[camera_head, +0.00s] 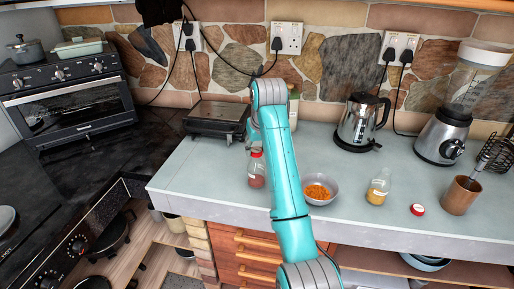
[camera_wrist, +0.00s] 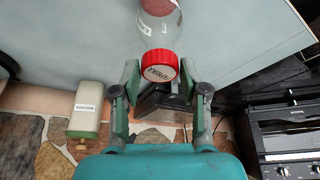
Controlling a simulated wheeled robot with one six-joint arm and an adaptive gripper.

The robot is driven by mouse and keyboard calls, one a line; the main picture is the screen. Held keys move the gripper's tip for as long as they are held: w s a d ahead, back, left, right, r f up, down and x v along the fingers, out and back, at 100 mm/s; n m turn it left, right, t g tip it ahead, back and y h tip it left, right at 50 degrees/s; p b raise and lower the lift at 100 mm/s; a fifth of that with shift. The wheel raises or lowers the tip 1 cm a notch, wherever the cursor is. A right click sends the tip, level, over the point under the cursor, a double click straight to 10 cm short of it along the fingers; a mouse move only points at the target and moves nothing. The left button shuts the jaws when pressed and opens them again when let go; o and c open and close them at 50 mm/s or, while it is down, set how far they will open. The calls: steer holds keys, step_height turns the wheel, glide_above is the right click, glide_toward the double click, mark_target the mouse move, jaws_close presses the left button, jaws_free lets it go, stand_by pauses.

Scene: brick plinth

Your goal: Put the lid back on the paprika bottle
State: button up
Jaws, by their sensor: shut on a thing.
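The paprika bottle (camera_head: 257,172) stands on the counter just left of my arm in the head view. It is clear with red-brown powder inside, and it also shows at the top of the wrist view (camera_wrist: 158,32). The red lid (camera_wrist: 160,65), with lettering on its top, is at the bottle's mouth; I cannot tell whether it is fully seated. My gripper (camera_wrist: 160,72) is shut on the lid, one finger at each side.
A bowl of orange food (camera_head: 320,190), an open bottle with yellow powder (camera_head: 378,188), another red lid (camera_head: 417,209) and a brown cup (camera_head: 460,196) stand to the right. A grill (camera_head: 217,120), kettle (camera_head: 361,122) and blender (camera_head: 448,135) stand behind.

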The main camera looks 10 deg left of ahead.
steer(key=o, duration=0.7)
steer(key=shift+o, duration=0.2)
steer(key=o, duration=0.5)
steer(key=shift+r, duration=0.1)
steer(key=shift+r, duration=3.4)
jaws_close()
